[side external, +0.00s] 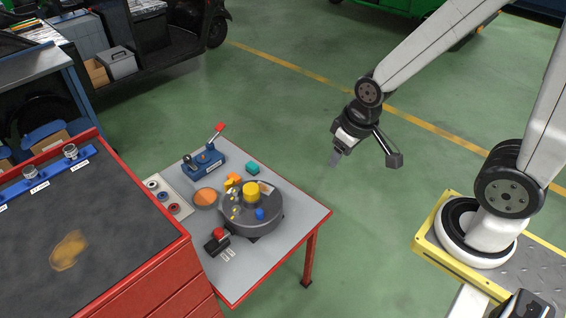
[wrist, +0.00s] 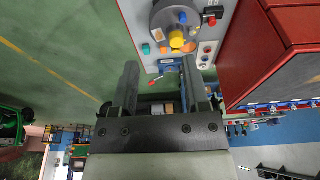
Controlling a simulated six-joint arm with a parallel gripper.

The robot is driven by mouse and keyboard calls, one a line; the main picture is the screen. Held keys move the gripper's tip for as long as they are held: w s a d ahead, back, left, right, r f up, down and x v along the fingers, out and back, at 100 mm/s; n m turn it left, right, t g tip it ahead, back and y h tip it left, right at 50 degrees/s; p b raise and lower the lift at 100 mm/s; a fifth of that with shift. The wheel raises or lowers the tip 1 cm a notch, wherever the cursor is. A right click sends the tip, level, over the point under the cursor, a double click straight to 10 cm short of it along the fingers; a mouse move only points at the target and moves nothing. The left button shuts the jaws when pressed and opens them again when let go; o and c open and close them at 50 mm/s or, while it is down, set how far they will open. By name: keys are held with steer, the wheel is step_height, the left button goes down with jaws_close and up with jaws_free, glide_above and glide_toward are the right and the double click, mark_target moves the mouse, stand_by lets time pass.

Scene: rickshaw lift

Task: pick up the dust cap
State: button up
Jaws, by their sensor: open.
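My gripper (side external: 337,158) hangs in the air above the floor, right of and higher than the small grey-topped table. In the wrist view its two fingers (wrist: 160,65) are spread apart with nothing between them. A round dark grey drum (side external: 272,222) stands on the table. On its top are a yellow cylinder (side external: 251,189), a smaller blue piece (side external: 260,214) and small yellowish bits. The yellow cylinder (wrist: 177,38) and blue piece (wrist: 183,18) also show beyond the fingers in the wrist view. I cannot tell which piece is the dust cap.
On the table (side external: 309,222) are a teal block (side external: 253,168), an orange piece (side external: 233,179), an orange-topped dish (side external: 205,197), a blue device with a red-tipped lever (side external: 204,162) and a red-topped black box (side external: 217,241). A red cabinet (side external: 175,275) adjoins at left. Floor between table and arm is clear.

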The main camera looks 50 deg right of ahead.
steer(key=o, duration=0.6)
steer(key=shift+c, duration=0.2)
steer(key=n+t+y, duration=0.2)
steer(key=n, duration=0.2)
glide_above(252, 189)
steer(key=s+d, duration=0.1)
steer(key=s, duration=0.1)
step_height(252, 189, down, 23)
steer(key=shift+s, duration=0.15)
steer(key=shift+f, duration=0.1)
steer(key=shift+x, duration=1.15)
